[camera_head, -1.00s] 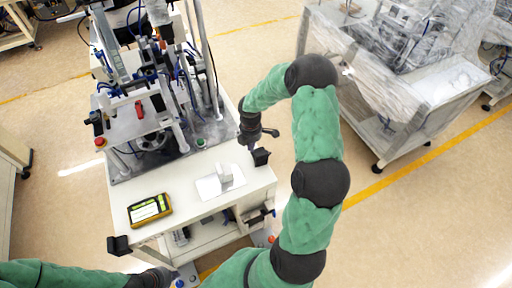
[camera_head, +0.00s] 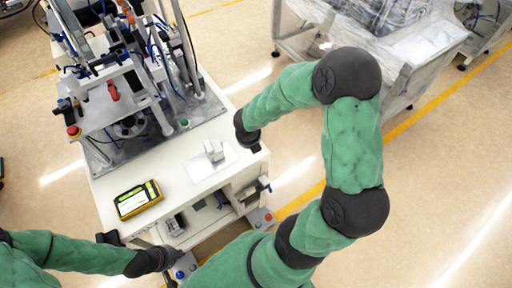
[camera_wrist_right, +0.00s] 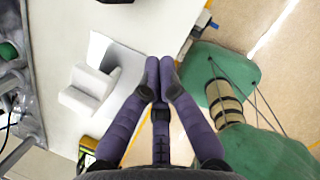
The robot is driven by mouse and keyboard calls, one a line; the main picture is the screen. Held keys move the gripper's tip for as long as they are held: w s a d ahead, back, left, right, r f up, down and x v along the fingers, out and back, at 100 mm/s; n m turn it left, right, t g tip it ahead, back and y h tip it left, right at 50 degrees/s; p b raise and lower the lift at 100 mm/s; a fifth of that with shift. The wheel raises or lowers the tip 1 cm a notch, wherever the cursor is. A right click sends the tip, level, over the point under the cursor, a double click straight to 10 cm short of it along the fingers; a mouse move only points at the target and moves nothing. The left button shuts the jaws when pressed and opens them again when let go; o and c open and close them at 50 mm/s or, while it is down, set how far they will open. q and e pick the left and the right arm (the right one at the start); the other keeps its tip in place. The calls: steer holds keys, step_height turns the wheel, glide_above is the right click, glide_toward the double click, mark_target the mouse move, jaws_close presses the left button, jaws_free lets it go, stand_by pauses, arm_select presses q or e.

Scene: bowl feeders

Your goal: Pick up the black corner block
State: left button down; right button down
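A black corner block (camera_head: 256,147) shows in part at the right edge of the white table (camera_head: 175,175), just below the black end of my right arm. What looks like the same block (camera_wrist_right: 115,1) is cut by the top edge of the right wrist view. A second black corner block (camera_head: 108,238) sits at the table's front left corner. My right gripper (camera_wrist_right: 161,68) has its purple fingertips together over the tabletop, with nothing seen between them and apart from the block. My left gripper (camera_head: 172,260) is low in front of the table, too small to read.
A grey-white block (camera_head: 213,150) stands on a white sheet (camera_head: 198,170) mid-table. A yellow instrument (camera_head: 138,199) lies at the left. Feeder machinery (camera_head: 125,90) fills the table's back. Open floor lies to the right, with a wrapped machine (camera_head: 420,45) beyond.

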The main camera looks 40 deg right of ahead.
mark_target(251, 153)
steer(key=b+x, duration=0.4)
steer(key=x, duration=0.6)
steer(key=shift+s, duration=0.2)
steer(key=w+d, duration=0.2)
steer(key=w, duration=0.1)
steer(key=shift+d+f, duration=0.1)
steer(key=shift+d, duration=0.15)
steer(key=shift+w+d, duration=0.1)
steer(key=shift+w, duration=0.05)
steer(key=shift+w, duration=0.1)
steer(key=shift+w+d+r+p, duration=0.15)
steer(key=shift+d+r+p, duration=0.05)
steer(key=shift+p, duration=0.1)
steer(key=shift+w+d+f+p, duration=0.1)
steer(key=shift+w+d+p, duration=0.2)
steer(key=shift+w+d, duration=0.1)
steer(key=shift+a, duration=0.15)
